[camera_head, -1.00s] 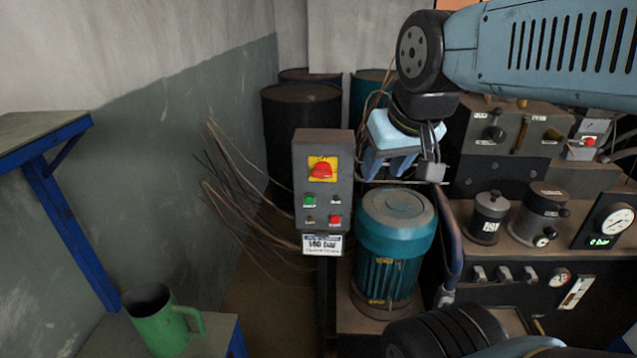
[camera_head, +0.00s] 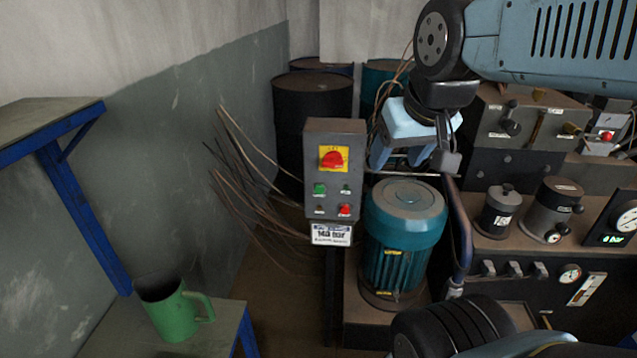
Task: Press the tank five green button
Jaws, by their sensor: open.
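A grey control box (camera_head: 335,205) stands on a post near the middle. Its green button (camera_head: 320,189) is at the left, below a red knob on a yellow plate (camera_head: 334,159). A red button (camera_head: 344,210) sits lower right, and small dark fittings are beside them. A white label (camera_head: 331,235) hangs below; I cannot read "tank five" on the box.
The teal motor (camera_head: 404,235) stands right of the box. A dark bench with gauges and valves (camera_head: 540,250) fills the right. Dark drums (camera_head: 312,115) and loose wires (camera_head: 245,185) are behind. A green mug (camera_head: 172,312) sits on a low table at lower left.

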